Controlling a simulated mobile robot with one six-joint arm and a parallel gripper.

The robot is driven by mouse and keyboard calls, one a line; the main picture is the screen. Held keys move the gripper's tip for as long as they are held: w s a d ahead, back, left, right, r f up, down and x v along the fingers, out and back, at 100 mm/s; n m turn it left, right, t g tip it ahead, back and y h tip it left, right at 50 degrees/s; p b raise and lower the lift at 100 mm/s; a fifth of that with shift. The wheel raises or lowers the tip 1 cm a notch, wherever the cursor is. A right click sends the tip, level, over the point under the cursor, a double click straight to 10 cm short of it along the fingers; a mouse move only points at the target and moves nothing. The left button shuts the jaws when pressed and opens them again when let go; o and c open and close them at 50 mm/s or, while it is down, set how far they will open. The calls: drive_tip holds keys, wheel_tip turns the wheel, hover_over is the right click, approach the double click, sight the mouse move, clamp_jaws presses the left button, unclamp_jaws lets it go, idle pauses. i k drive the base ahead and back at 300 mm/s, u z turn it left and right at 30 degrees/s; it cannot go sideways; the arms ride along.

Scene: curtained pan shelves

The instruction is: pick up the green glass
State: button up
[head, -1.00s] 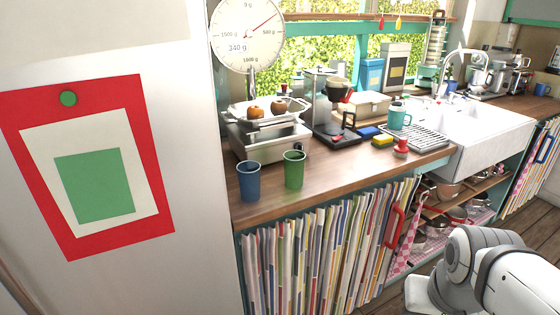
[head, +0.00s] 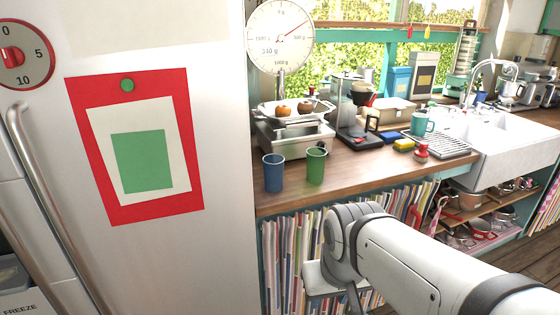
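The green glass (head: 316,167) stands upright on the wooden counter, close to its front edge. A blue glass (head: 273,173) stands just left of it with a small gap between them. My arm reaches in from the lower right, in front of the curtained shelves and below the counter edge. Its foremost visible part is below and to the right of the green glass, with a gap in the picture. I cannot make out my gripper's fingers.
A kitchen scale (head: 294,136) bearing two round fruits stands behind the glasses. A coffee maker (head: 356,117), a teal mug (head: 421,124) and a red-topped shaker (head: 421,152) stand to the right. The fridge (head: 225,120) rises close on the left. Bare counter (head: 362,169) lies right of the green glass.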

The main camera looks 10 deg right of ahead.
sight(316, 166)
drive_tip(key=z, duration=0.05)
drive_tip(key=i, duration=1)
drive_tip(key=u, duration=0.05)
